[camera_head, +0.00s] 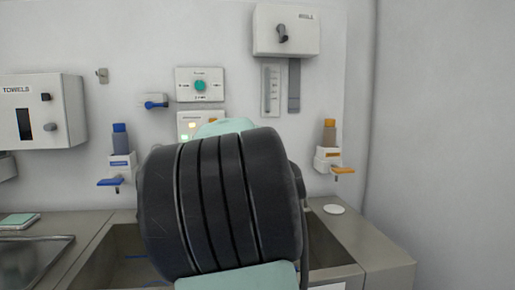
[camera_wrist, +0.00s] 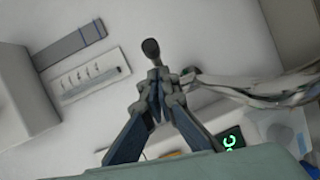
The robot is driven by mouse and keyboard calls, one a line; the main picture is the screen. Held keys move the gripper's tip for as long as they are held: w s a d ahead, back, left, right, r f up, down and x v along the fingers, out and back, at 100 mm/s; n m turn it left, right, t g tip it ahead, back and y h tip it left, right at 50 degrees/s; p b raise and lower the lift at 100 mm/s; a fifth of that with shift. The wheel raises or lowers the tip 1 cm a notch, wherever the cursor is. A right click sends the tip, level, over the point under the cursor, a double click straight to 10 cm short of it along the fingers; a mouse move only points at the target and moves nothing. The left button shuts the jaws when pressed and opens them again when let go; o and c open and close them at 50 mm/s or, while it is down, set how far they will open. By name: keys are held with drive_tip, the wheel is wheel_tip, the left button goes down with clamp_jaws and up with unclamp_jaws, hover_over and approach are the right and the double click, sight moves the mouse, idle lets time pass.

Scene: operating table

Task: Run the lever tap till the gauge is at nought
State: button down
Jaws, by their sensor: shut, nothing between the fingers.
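My gripper (camera_wrist: 158,82) shows in the wrist view with its fingers shut and nothing between them. A dark rounded knob on a short stem (camera_wrist: 151,48) is just beyond the fingertips; I cannot tell whether they touch. A pale metallic tap-like part (camera_wrist: 265,88) runs to the right edge, blurred. A white plate with tick marks (camera_wrist: 92,76), which looks like the gauge, is on the wall at left. It also shows in the head view (camera_head: 271,91) below the roll dispenser, its reading too small to tell. In the head view my dark forearm hides my gripper and the tap.
A roll dispenser (camera_head: 286,31) hangs above the gauge with a grey strip (camera_head: 294,86). A blue-lever dispenser (camera_head: 121,160) and an orange-lever dispenser (camera_head: 329,158) flank my arm. A towel box (camera_head: 42,109) is at left. A white disc (camera_head: 334,209) lies on the right counter.

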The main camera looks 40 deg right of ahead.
drive_tip(key=shift+s+d, duration=0.15)
drive_tip(key=shift+d, duration=0.15)
idle(0.5)
drive_tip(key=shift+a, duration=0.1)
